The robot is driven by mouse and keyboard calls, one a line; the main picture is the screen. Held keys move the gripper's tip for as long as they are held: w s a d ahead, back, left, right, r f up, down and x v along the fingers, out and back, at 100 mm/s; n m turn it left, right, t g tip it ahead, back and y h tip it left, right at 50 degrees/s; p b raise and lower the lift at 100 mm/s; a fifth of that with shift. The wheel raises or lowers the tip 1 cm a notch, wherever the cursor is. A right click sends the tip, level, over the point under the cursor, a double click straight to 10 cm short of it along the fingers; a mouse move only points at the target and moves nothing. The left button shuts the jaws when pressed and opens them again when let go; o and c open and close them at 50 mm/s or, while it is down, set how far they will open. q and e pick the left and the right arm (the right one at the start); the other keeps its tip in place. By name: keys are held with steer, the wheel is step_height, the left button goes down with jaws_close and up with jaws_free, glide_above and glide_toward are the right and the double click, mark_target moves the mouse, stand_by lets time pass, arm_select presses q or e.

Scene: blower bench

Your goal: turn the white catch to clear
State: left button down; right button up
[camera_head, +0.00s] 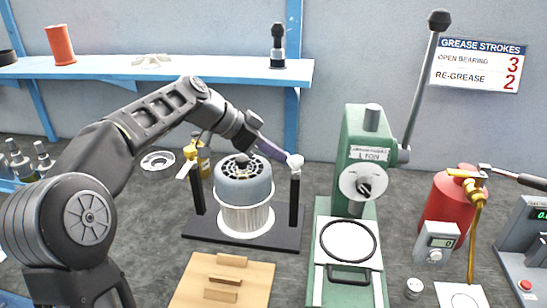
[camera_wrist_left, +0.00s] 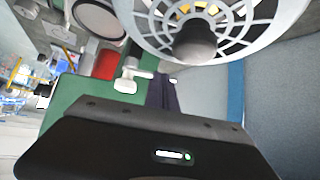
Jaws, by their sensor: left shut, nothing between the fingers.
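The white catch (camera_head: 295,161) sits on top of the right black post (camera_head: 294,200) beside the blower. My left gripper (camera_head: 283,156) is shut and empty, its fingertips close to the catch's left side; I cannot tell whether they touch. In the left wrist view the white catch (camera_wrist_left: 130,76) shows just left of my dark fingers (camera_wrist_left: 162,85), a short arm pointing toward them. The blower (camera_head: 243,183), grey with a slotted round top and a white ribbed lower part, stands between the two posts. Its slotted top also fills the upper left wrist view (camera_wrist_left: 225,45). My right gripper is not in view.
A green press (camera_head: 350,150) with a long lever stands close on the right. A wooden block tray (camera_head: 250,290) lies in front. A red grease canister (camera_head: 448,212) stands further right. A blue shelf (camera_head: 200,70) runs behind.

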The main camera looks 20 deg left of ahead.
arm_select(q)
steer(key=shift+w+d, duration=0.25)
steer(key=shift+w, duration=0.35)
steer(key=shift+w+d+b, duration=0.15)
steer(key=shift+w+b, duration=0.15)
steer(key=shift+s, duration=0.1)
stand_by(0.4)
steer(key=shift+s+d+b, duration=0.3)
steer(key=shift+s+b, duration=0.4)
steer(key=shift+b, duration=0.1)
steer(key=v, duration=0.8)
